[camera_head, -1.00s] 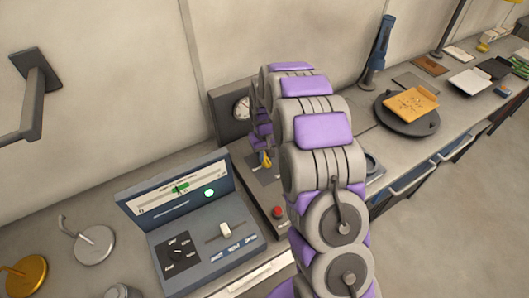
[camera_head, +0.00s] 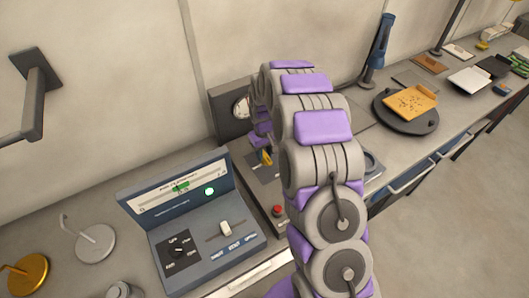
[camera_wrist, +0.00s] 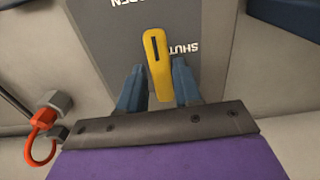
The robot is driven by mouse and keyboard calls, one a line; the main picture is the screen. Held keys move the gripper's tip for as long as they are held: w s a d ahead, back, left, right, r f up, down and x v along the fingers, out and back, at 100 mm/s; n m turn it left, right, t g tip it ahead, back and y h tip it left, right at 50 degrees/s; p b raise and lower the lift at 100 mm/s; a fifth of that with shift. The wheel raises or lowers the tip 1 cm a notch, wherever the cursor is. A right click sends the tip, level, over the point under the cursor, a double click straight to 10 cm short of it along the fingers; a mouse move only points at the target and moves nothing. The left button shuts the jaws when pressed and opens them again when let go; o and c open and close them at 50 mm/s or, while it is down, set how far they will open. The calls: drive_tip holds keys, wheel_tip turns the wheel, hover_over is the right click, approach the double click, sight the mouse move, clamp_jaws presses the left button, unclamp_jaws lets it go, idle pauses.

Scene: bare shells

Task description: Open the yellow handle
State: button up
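The yellow handle (camera_wrist: 157,62) is a flat lever with a dark slot, slightly tilted in the wrist view, over a dark grey plate (camera_wrist: 195,22). The plate carries the words "SHUT" and, partly cut off, "OPEN", both upside down. My gripper (camera_wrist: 160,84) has its two blue fingers close on either side of the lever's near end, with little or no gap. In the head view the handle (camera_head: 266,158) is a small yellow piece beside my arm. My gripper is mostly hidden there by the arm.
A blue control box (camera_head: 208,252) with a dial and slider stands left of the handle. A red button (camera_head: 277,210) sits in front of the handle. A dark gauge box (camera_head: 228,113) stands behind.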

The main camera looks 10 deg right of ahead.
sight(264, 154)
drive_tip(key=shift+o, duration=1.2)
drive_tip(key=shift+s, duration=0.15)
wheel_tip(264, 154, up, 17)
drive_tip(key=p, duration=0.1)
drive_tip(key=shift+r, duration=0.1)
